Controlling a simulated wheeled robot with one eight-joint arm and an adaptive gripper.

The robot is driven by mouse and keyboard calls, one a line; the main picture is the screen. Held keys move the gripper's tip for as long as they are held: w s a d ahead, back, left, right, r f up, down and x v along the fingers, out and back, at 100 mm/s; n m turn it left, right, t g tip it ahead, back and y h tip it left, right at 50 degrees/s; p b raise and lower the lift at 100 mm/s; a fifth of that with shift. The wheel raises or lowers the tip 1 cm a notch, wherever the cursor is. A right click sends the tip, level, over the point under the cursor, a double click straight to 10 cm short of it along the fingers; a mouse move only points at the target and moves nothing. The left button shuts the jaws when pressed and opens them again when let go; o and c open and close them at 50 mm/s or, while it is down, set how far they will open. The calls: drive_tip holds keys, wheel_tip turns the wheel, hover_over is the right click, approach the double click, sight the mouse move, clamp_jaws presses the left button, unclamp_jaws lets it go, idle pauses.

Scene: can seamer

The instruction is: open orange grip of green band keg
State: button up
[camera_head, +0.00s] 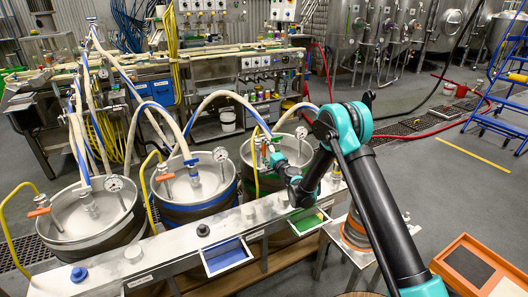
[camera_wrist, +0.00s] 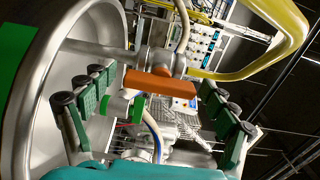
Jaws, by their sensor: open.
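The green band keg (camera_head: 263,186) is the rightmost of the three steel kegs in the head view. Its rim (camera_wrist: 25,140) and green band (camera_wrist: 14,75) fill the left of the wrist view. The orange grip (camera_wrist: 160,82) lies crosswise in the wrist view, on a steel fitting with a hose behind it. My gripper (camera_wrist: 155,115) is open, with its green-padded fingers on either side of the grip and apart from it. In the head view my gripper (camera_head: 276,160) reaches over the keg's top and hides much of its fittings; the grip is hard to make out there.
Two more kegs, one with a blue band (camera_head: 197,207), stand to the left with orange grips, gauges and hoses. A steel bench rail (camera_head: 175,237) runs in front. A yellow hose (camera_wrist: 285,35) curves close on the right in the wrist view.

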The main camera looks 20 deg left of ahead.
drive_tip(key=shift+d, duration=0.1)
drive_tip(key=v, duration=0.7)
drive_tip(key=shift+s+d, duration=0.1)
drive_tip(key=shift+s, duration=0.05)
